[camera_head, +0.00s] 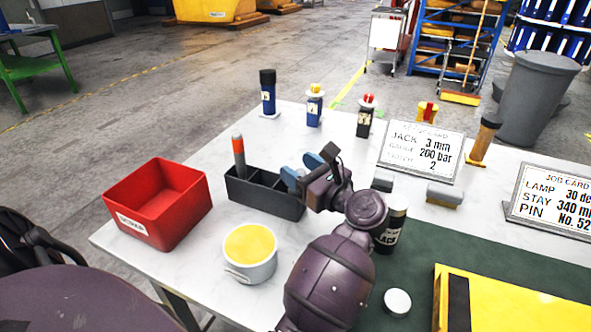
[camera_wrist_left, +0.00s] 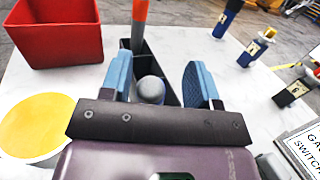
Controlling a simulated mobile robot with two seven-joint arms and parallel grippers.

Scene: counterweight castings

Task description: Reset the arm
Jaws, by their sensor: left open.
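My left gripper (camera_head: 302,171) is open, with its blue fingers over the right part of a black divided organizer (camera_head: 262,202) on the white table (camera_head: 160,262). In the left wrist view the two fingers (camera_wrist_left: 160,78) stand apart. A grey round-topped object (camera_wrist_left: 150,90) shows between them, at the organizer; I cannot tell whether the fingers touch it. The organizer's left compartment holds an upright marker with an orange top (camera_head: 238,150). The gripper and arm hide part of the organizer in the head view. My right gripper is not in view.
A red bin (camera_head: 165,205) stands left, and a white pot with yellow contents (camera_head: 250,248) in front. A dark can (camera_head: 392,228), a white round lid (camera_head: 397,301) and a yellow case (camera_head: 510,300) are right. Several bottles and job cards (camera_head: 425,150) line the back.

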